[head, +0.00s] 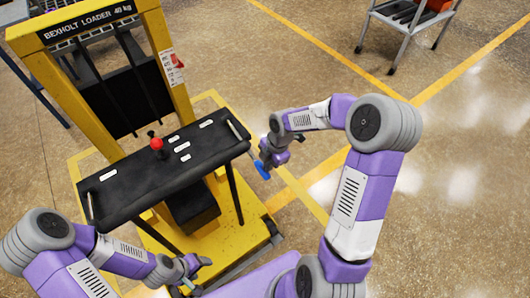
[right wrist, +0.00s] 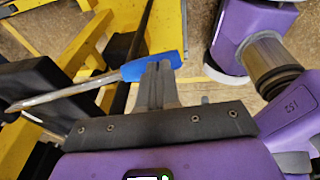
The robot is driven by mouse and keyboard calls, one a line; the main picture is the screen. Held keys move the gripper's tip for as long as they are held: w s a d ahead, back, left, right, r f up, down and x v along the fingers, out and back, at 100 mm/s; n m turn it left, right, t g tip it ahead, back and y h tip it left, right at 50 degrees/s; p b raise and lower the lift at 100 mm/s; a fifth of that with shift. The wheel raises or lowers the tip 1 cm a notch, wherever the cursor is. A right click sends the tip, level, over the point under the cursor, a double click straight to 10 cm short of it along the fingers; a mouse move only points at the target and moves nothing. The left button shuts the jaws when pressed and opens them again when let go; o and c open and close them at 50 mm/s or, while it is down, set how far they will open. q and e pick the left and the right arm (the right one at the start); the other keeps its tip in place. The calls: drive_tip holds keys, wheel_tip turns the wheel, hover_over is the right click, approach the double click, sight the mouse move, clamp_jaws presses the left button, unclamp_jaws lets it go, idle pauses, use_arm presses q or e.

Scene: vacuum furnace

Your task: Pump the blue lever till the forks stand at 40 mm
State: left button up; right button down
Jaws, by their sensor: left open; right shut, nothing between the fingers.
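The blue lever (head: 262,169) sticks out beside the right end of the loader's black console. In the right wrist view its blue grip (right wrist: 136,69) ends a grey metal rod. My right gripper (head: 266,160) is shut and empty at the lever; its closed fingertips (right wrist: 159,66) overlap the grip in the picture, and I cannot tell whether they touch it. A scale plate with a red pointer (head: 178,61) is on the right mast post; its reading is too small to make out. The forks are not clearly visible. My left gripper (head: 196,275) is open, low in front of the loader.
The yellow loader (head: 236,222) carries a black console (head: 128,181) with a red knob (head: 156,143) and white labels. A grey metal stand (head: 399,38) is at the top right. The floor to the right is clear, with yellow lines.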

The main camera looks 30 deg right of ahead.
drive_tip(key=p+v, duration=0.2)
drive_tip(key=v, duration=0.4)
drive_tip(key=shift+r, duration=0.4)
idle(0.7)
drive_tip(key=shift+s, duration=0.15)
